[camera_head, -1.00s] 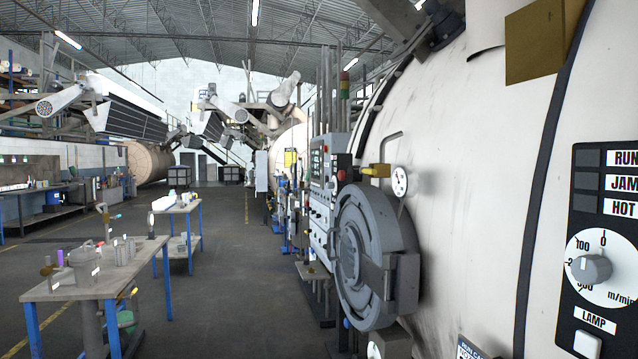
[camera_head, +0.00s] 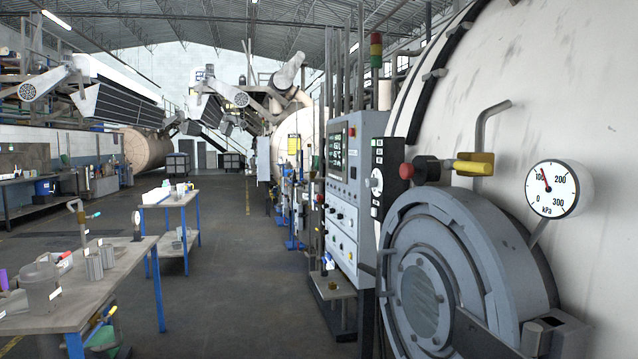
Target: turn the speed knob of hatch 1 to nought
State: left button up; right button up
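A large grey round hatch (camera_head: 500,245) on the white vessel fills the lower right; its number cannot be read. Left of it, a narrow dark panel (camera_head: 377,155) shows small white labels and a white round dial (camera_head: 376,182), seen at a steep angle. I cannot tell whether this dial carries the speed knob or where it points. Neither of my grippers is in view.
A pressure gauge (camera_head: 553,188) and a yellow-handled valve (camera_head: 474,163) sit above the hatch. A grey control cabinet (camera_head: 343,235) stands beyond it. A cluttered workbench (camera_head: 98,300) is at left, a smaller table (camera_head: 168,203) behind. The aisle between is clear.

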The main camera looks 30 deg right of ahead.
aim_at(372, 182)
jog(key=z, duration=0.1)
jog(key=i, duration=1.1)
jog(key=z, duration=1.15)
jog(key=i, duration=1.05)
jog(key=z, duration=0.8)
